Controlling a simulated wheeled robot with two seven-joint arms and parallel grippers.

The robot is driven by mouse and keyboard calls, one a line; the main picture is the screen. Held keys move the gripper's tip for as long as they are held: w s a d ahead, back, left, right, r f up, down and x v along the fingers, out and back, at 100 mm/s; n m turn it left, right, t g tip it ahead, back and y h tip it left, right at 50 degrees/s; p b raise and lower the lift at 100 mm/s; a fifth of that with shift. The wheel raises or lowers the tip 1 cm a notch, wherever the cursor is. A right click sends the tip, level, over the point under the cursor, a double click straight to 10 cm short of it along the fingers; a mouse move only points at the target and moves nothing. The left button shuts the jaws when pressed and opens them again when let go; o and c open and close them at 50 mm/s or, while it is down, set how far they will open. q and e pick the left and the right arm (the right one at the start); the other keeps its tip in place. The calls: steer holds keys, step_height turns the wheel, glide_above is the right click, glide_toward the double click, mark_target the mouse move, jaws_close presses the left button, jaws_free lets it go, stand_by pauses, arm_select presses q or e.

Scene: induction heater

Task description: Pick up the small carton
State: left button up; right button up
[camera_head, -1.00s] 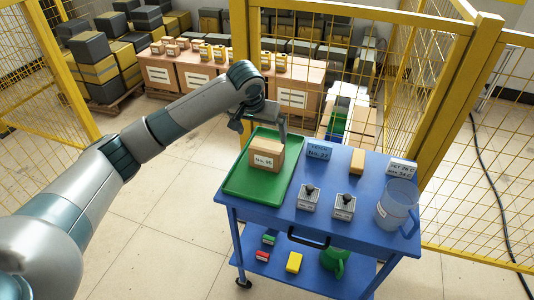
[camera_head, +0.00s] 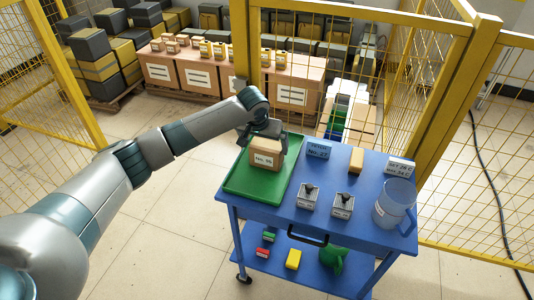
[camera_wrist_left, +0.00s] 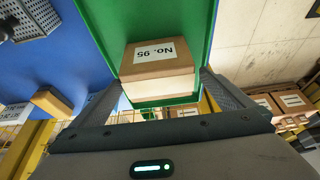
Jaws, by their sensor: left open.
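The small carton (camera_head: 266,157) is a brown box labelled "No. 95" and sits on the green tray (camera_head: 245,186) on the blue cart. It also shows in the left wrist view (camera_wrist_left: 158,60), upside down in the picture. My left gripper (camera_head: 262,134) is at the carton's back and top side in the head view. In the left wrist view my left gripper (camera_wrist_left: 160,90) is open, with one finger on each side of the carton. I cannot tell whether the fingers touch it. My right gripper is not in view.
A yellow mesh fence (camera_head: 450,150) stands behind and right. Open floor lies at the front left.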

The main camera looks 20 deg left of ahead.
arm_select(q)
steer(key=x, duration=0.1)
steer(key=p+x, duration=0.1)
steer(key=x, duration=0.1)
steer(key=shift+s+d+f, duration=0.1)
steer(key=shift+s+f, duration=0.05)
steer(key=shift+f, duration=0.2)
steer(key=shift+p+x, duration=0.3)
steer(key=shift+x, duration=0.45)
steer(key=c, duration=1.2)
steer(key=shift+r, duration=0.1)
